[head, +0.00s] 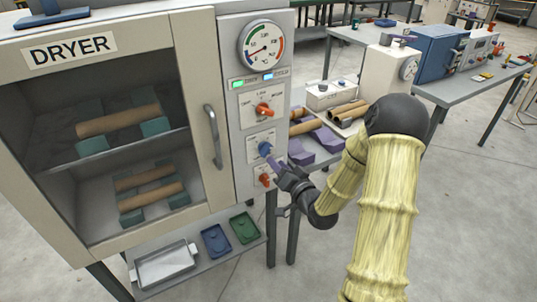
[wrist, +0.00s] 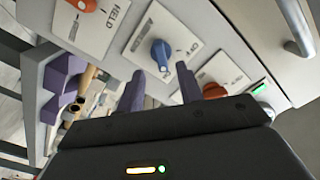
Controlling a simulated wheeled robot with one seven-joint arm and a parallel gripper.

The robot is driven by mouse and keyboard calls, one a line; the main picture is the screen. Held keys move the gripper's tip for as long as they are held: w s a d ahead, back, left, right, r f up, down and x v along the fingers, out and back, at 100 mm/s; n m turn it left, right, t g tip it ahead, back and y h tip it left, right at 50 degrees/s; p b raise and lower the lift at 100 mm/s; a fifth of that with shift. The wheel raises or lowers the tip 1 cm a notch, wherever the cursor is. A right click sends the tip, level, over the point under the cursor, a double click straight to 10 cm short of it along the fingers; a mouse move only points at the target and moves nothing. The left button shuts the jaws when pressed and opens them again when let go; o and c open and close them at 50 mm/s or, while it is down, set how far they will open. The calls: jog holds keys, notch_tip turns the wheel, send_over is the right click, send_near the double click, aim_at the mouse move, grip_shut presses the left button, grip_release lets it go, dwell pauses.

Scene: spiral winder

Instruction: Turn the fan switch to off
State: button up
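The dryer's control panel (head: 240,135) carries a blue knob (head: 265,148) on a white plate, between an upper orange knob (head: 264,109) and a lower orange knob (head: 265,180). I cannot read which plate is marked fan. My gripper (head: 272,161) is at the panel, close to the blue knob. In the wrist view the blue knob (wrist: 161,53) lies just beyond the two purple fingertips (wrist: 161,73), roughly between them. The fingers are apart with nothing held. I cannot tell if they touch the knob. An orange knob (wrist: 213,91) is partly hidden behind the right finger.
The dryer door handle (head: 213,136) stands out left of the panel. A gauge (head: 261,46) and lit displays are above the knobs. A table with purple blocks (head: 327,139) and brown tubes is to the right. Trays (head: 215,241) lie on the shelf below.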

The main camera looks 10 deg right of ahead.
aim_at(267, 153)
jog(key=x, duration=0.6)
jog(key=shift+w+p, duration=0.1)
jog(key=shift+p, duration=0.3)
grip_shut()
